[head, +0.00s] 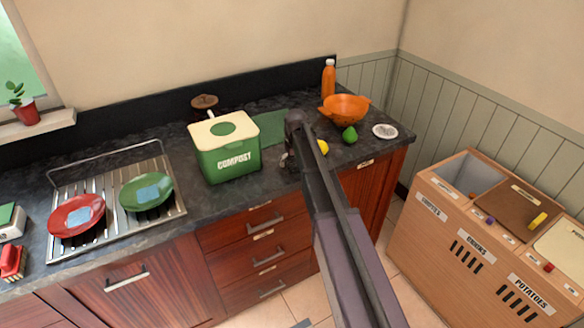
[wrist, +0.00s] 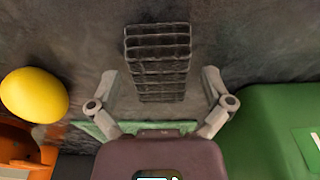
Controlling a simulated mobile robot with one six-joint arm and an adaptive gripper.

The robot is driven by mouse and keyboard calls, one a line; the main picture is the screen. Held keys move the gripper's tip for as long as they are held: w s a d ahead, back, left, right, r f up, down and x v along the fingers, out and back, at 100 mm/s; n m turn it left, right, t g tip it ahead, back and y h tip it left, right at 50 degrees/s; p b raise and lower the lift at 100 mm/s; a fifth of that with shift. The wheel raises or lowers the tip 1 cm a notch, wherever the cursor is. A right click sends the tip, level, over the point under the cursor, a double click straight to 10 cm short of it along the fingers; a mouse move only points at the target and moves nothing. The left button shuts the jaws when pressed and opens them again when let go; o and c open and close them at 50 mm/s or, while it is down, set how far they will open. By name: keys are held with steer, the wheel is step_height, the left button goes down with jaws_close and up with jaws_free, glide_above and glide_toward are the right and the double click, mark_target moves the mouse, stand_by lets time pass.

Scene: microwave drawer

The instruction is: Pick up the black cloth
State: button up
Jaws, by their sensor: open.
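A dark, rectangular piece with a grid pattern, which looks like the black cloth (wrist: 158,50), lies on the dark counter in the wrist view. My gripper (wrist: 160,82) is open, with one finger on each side of its near end. The fingers stand apart from its sides, and the gap between them is wider than the cloth. In the head view my gripper (head: 289,160) is low over the counter, just right of the compost bin. My arm hides much of that spot, and I cannot make out the cloth there.
The green compost bin (head: 230,148) stands close on the left; its side (wrist: 285,125) shows in the wrist view. A lemon (wrist: 33,95), a lime (head: 349,134), an orange colander (head: 345,108) and a bottle (head: 329,80) are to the right. A green mat (head: 268,127) lies behind.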

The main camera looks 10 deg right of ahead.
stand_by(0.6)
steer(key=c, duration=1)
